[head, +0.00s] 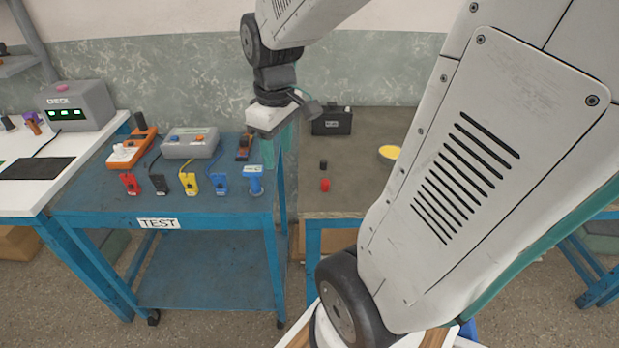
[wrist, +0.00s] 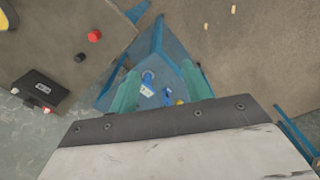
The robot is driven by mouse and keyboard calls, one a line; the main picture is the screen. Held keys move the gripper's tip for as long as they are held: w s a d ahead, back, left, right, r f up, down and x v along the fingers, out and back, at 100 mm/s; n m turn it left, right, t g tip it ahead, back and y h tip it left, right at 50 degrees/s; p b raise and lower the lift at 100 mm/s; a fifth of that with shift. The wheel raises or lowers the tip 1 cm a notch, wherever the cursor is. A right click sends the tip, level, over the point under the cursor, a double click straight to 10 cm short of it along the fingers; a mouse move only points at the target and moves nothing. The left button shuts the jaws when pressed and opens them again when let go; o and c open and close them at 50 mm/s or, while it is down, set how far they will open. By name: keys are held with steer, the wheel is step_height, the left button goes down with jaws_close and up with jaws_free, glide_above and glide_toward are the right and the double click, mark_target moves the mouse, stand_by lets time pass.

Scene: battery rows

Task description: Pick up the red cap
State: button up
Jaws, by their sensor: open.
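The red cap (head: 325,185) stands on the brown-topped bench right of the TEST cart, just in front of a small black cap (head: 323,165). The red cap also shows in the wrist view (wrist: 94,36), at the upper left, beside the black cap (wrist: 79,57). My gripper (head: 277,152) is high over the right end of the cart, left of the red cap and apart from it. In the wrist view its two teal fingers (wrist: 160,72) are spread with nothing held between them; the blue cart lies far below.
A black box (head: 332,121) and a yellow disc (head: 389,152) are on the bench (head: 352,190). A gap separates cart and bench.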

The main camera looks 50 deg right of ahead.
steer(key=w+d+f+n, duration=0.1)
steer(key=w+d+f, duration=0.1)
steer(key=d+f, duration=0.5)
steer(key=n, duration=0.2)
glide_toward(326, 181)
steer(key=shift+w+a+f+g, duration=0.2)
steer(key=shift+w+f+g, duration=0.05)
steer(key=shift+w+g, duration=0.05)
steer(key=f, duration=0.7)
steer(key=shift+d+f, duration=0.1)
steer(key=shift+d, duration=0.2)
steer(key=shift+f, duration=0.5)
steer(key=c, duration=1)
